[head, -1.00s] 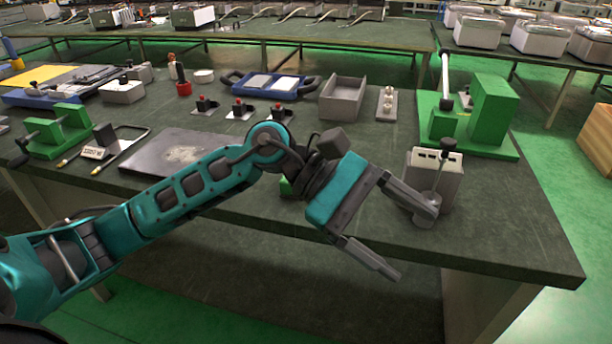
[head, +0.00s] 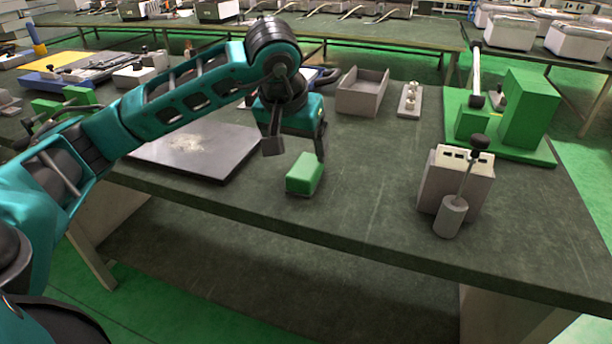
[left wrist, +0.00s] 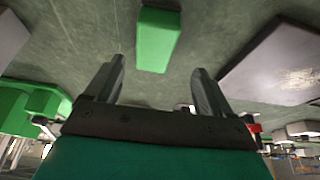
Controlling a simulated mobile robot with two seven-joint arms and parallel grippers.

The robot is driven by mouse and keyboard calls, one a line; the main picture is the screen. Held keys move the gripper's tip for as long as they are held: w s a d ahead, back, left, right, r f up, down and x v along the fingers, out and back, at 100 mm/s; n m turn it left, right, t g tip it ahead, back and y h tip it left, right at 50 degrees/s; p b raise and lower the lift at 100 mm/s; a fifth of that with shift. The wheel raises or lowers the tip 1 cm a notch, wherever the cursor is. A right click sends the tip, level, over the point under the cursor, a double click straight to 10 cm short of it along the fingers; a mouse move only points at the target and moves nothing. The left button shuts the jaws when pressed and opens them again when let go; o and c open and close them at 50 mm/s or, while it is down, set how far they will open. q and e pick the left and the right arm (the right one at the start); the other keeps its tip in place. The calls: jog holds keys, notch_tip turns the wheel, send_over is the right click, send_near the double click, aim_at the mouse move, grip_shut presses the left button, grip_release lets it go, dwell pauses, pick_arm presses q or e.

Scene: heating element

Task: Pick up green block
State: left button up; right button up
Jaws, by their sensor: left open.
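The green block (head: 305,174) lies on the dark workbench near its front edge in the head view. In the left wrist view the green block (left wrist: 158,38) shows beyond the fingertips, roughly between the lines of the two fingers. My left gripper (head: 297,154) points down just behind and above the block, with its fingers apart and nothing between them. In the left wrist view my left gripper (left wrist: 158,75) is open and empty, apart from the block. My right gripper is in neither view.
A dark flat plate (head: 195,152) lies left of the block. A grey box with a lever (head: 455,185) stands to the right. A green fixture (head: 515,115) and an open grey tray (head: 362,94) stand further back.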

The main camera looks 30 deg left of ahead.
aim_at(306, 165)
pick_arm(q)
jog(key=shift+d+b+x, duration=0.15)
jog(key=shift+x, duration=0.85)
jog(key=shift+d+b+x, duration=0.1)
jog(key=shift+d+x, duration=0.1)
jog(key=shift+x, duration=0.8)
jog(key=shift+d+b+x, duration=0.15)
jog(key=shift+x, duration=0.85)
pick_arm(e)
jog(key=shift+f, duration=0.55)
pick_arm(q)
jog(key=shift+f, duration=0.35)
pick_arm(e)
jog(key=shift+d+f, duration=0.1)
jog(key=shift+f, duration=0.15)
pick_arm(q)
jog(key=shift+c, duration=0.2)
jog(key=c, duration=1.1)
jog(key=shift+r, duration=0.15)
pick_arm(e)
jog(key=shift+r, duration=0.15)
